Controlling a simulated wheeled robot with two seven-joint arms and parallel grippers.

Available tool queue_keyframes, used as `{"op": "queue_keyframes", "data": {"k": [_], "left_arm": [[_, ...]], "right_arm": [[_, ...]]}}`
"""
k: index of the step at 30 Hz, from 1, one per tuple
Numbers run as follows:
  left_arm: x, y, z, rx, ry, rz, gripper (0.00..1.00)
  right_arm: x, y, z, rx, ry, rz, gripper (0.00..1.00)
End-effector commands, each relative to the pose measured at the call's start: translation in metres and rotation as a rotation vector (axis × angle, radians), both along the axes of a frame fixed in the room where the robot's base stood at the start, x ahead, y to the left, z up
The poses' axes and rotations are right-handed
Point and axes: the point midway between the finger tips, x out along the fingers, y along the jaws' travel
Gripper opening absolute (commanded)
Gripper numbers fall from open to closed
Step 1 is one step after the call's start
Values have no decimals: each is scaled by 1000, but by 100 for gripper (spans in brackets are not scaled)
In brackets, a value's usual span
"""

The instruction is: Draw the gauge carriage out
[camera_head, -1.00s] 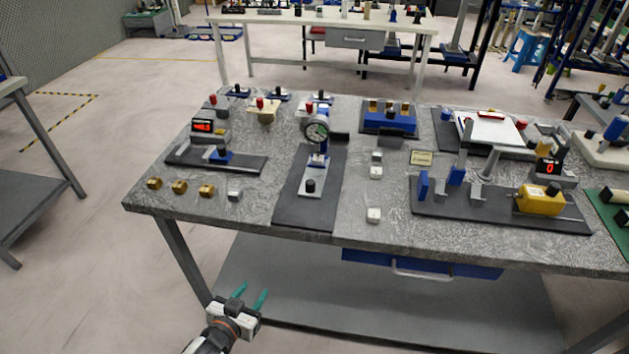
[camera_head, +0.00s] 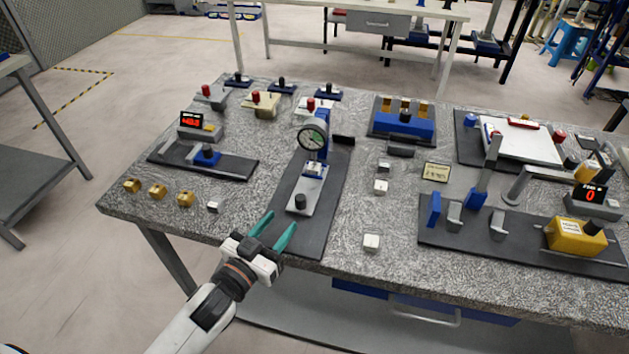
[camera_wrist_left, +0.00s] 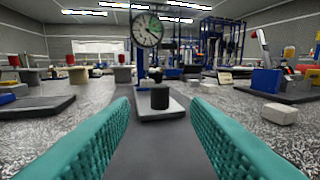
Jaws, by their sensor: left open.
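The gauge carriage (camera_head: 310,186) is a light grey plate with a black knob (camera_head: 300,202) at its near end. It lies on a dark base strip, below a round dial gauge (camera_head: 313,137) on a blue stand. My left gripper (camera_head: 284,219) is open and empty at the near end of the strip, short of the knob. In the left wrist view, the knob (camera_wrist_left: 159,97) shows between the teal fingers, ahead of their tips, with the carriage plate (camera_wrist_left: 173,111) under it and the dial (camera_wrist_left: 147,30) behind. My right gripper is not in view.
A black fixture with a red display (camera_head: 191,121) and several brass blocks (camera_head: 157,190) stand left. Small white blocks (camera_head: 371,242) lie right of the strip. A fixture with a yellow block (camera_head: 575,235) is further right. Bare tabletop (camera_head: 335,240) lies beside the strip.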

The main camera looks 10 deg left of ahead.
Motion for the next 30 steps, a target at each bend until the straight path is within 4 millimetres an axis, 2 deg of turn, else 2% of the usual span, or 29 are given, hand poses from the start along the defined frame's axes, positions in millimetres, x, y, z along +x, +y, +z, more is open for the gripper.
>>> {"op": "queue_keyframes", "data": {"k": [5,12,18,24,30], "left_arm": [[19,-6,2,0,-3,0,43],[65,-19,2,0,-2,1,43],[97,-29,0,0,0,1,43],[112,-34,0,0,0,0,43],[113,-35,-1,0,1,0,43]], "right_arm": [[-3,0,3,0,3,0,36],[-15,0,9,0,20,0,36],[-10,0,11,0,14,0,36],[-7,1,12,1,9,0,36],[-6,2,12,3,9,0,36]]}}
